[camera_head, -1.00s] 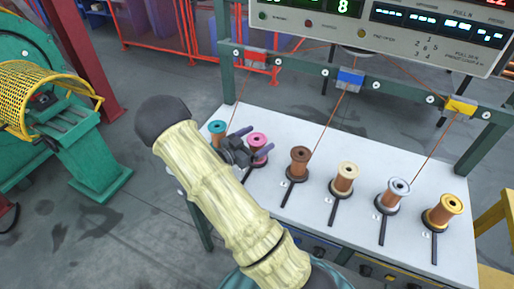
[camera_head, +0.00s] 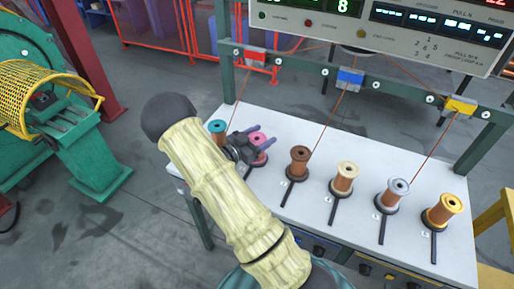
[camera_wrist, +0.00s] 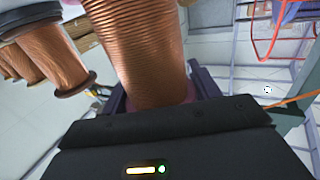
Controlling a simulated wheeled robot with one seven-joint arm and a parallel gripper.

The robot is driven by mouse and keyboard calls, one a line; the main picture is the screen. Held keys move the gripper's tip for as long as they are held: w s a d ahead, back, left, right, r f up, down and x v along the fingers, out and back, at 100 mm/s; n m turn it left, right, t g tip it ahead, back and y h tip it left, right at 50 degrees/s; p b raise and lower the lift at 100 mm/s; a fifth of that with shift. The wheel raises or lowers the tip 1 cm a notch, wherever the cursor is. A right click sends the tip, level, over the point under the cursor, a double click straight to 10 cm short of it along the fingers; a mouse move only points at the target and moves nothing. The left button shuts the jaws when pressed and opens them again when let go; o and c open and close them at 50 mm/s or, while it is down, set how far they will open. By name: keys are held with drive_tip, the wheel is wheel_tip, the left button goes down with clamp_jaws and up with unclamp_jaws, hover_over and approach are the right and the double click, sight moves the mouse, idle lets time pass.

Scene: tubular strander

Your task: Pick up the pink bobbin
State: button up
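The pink bobbin (camera_head: 257,137) stands upright on the white table, at the left, second in the row; my gripper partly hides it. My gripper (camera_head: 264,137) reaches it from the left, with its fingers on either side of it. In the wrist view the copper-wound bobbin (camera_wrist: 145,50) rises between the two dark fingers (camera_wrist: 160,95), and a bit of pink flange shows low down. The fingers look spread, with the bobbin close to both; firm contact is not visible.
A teal bobbin (camera_head: 217,128) stands just left and behind. Brown (camera_head: 299,160), cream (camera_head: 344,178), silver (camera_head: 393,193) and yellow (camera_head: 442,210) bobbins stand to the right on the white table (camera_head: 300,212). A green frame with wires runs along the back.

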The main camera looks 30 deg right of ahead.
drive_tip(key=shift+c, duration=1)
drive_tip(key=shift+r, duration=0.15)
wheel_tip(320, 180, up, 10)
drive_tip(key=shift+f, duration=0.1)
